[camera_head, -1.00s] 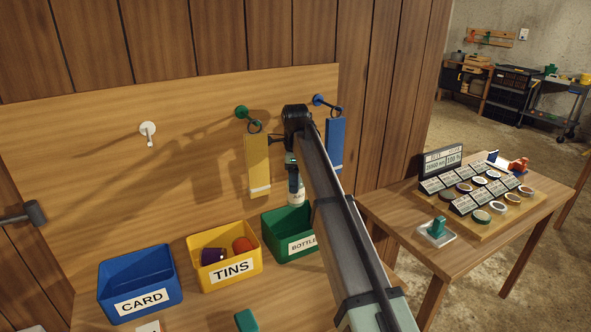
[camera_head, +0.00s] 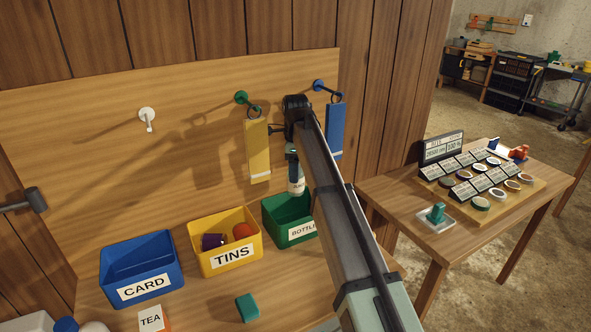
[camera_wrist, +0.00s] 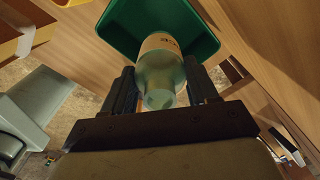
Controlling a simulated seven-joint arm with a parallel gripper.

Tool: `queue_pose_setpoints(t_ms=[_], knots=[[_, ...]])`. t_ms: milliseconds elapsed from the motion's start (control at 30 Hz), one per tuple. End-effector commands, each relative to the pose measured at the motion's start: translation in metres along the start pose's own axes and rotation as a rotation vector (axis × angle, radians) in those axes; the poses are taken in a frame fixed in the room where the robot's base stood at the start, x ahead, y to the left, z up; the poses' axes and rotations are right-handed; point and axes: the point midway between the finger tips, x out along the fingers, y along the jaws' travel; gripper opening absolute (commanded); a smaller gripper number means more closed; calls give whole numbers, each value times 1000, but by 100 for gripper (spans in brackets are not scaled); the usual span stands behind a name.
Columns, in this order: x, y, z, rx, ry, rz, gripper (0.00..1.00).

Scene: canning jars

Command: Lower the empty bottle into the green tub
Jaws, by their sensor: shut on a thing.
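The bottle (camera_head: 297,182) hangs from my gripper (camera_head: 292,153), neck up, over the back of the green tub (camera_head: 283,235) labelled BOTTLES. In the wrist view the clear greenish bottle (camera_wrist: 160,72) with a pale label sits between the two dark fingers of my gripper (camera_wrist: 162,88), which is shut on it. Its lower end points into the green tub (camera_wrist: 120,28) seen beyond. My arm hides the tub's right side in the head view, and I cannot tell whether the bottle's base is below the rim.
The yellow TINS tub (camera_head: 226,259) holds a purple and an orange-red item. The blue CARD tub (camera_head: 141,289) looks empty. A yellow strip (camera_head: 257,150) and a blue strip (camera_head: 335,131) hang on pegs close to my gripper. A teal block (camera_head: 247,307) lies in front.

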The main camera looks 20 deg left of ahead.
Motion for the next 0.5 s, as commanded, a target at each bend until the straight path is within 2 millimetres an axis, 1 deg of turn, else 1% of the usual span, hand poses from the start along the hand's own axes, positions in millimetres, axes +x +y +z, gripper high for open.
queue_pose_setpoints(t_ms=[500], knots=[[18,0,0,0,0,0,24]])
